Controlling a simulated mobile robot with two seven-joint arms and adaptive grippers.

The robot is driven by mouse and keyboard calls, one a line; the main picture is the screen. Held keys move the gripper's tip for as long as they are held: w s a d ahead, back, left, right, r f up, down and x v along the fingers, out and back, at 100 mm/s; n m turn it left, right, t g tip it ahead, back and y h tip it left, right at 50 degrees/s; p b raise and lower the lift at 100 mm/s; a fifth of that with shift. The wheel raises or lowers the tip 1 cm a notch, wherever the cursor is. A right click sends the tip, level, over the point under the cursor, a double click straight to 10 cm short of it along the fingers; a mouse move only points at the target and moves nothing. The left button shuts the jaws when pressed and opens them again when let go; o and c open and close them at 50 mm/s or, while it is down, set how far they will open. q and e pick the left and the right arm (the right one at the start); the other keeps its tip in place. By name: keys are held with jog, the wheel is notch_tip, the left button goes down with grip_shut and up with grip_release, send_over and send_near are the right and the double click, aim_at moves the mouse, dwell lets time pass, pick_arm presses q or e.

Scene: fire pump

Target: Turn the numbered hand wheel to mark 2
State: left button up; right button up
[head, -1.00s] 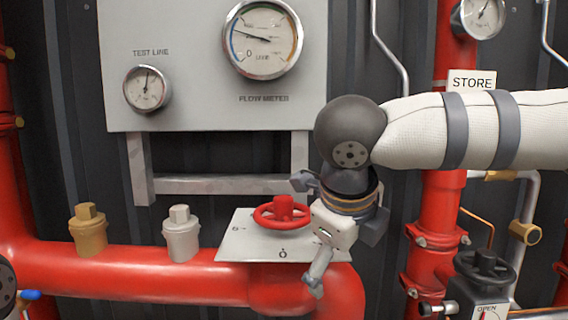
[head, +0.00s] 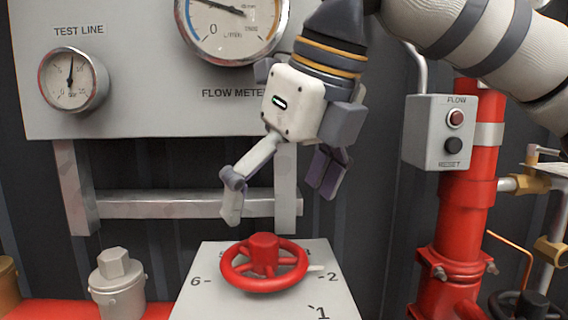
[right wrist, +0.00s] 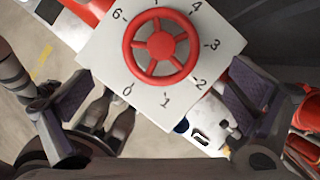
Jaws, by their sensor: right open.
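The red hand wheel (head: 264,262) sits on a pale plate (head: 215,290) with black numbers around it. In the head view 6 is left of the wheel, 2 right and 1 at the front right. A small pale tab (head: 316,268) shows at the wheel's right, beside mark 2; I cannot tell if it is a pointer. The wheel (right wrist: 160,47) shows whole in the right wrist view, beyond the spread fingers and not touched.
A grey panel with a test line gauge (head: 73,80) and flow meter (head: 230,20) stands behind. A capped grey fitting (head: 117,285) is left of the plate. A flow/reset button box (head: 440,132) and a red pipe (head: 465,215) are at the right.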

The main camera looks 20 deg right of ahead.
aim_at(268, 239)
jog(key=x, duration=0.8)
jog(key=shift+w, duration=0.15)
